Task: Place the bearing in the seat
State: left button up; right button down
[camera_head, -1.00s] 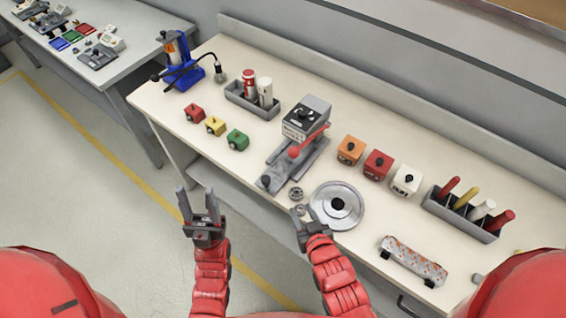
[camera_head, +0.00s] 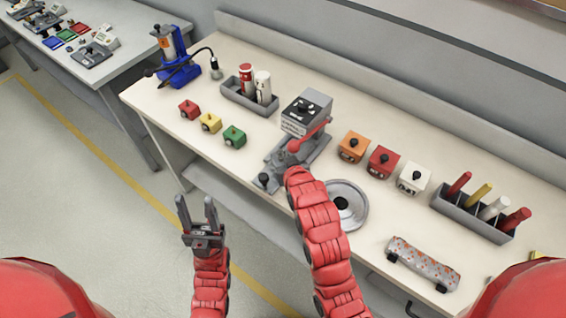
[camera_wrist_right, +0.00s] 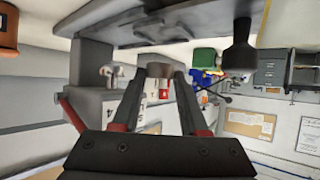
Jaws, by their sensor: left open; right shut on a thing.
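The bearing (camera_wrist_right: 159,71) shows in the right wrist view as a small grey-brown ring between the fingertips of my right gripper (camera_wrist_right: 160,76), which is shut on it. In the head view my right forearm hides this gripper and the bearing, beside the grey press (camera_head: 305,115) with the red lever (camera_head: 311,136). The press base (camera_head: 276,166) reaches toward the front edge, with a black knob (camera_head: 263,180) at its end. I cannot make out the seat. My left gripper (camera_head: 196,208) is open and empty, in front of the bench.
A grey round disc (camera_head: 356,214) with a dark centre lies right of my right arm, partly hidden.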

notch_tip(320, 180, down, 4)
jog(key=shift+r+p, duration=0.25)
jog(key=shift+p, duration=0.75)
jog(key=shift+f, duration=0.1)
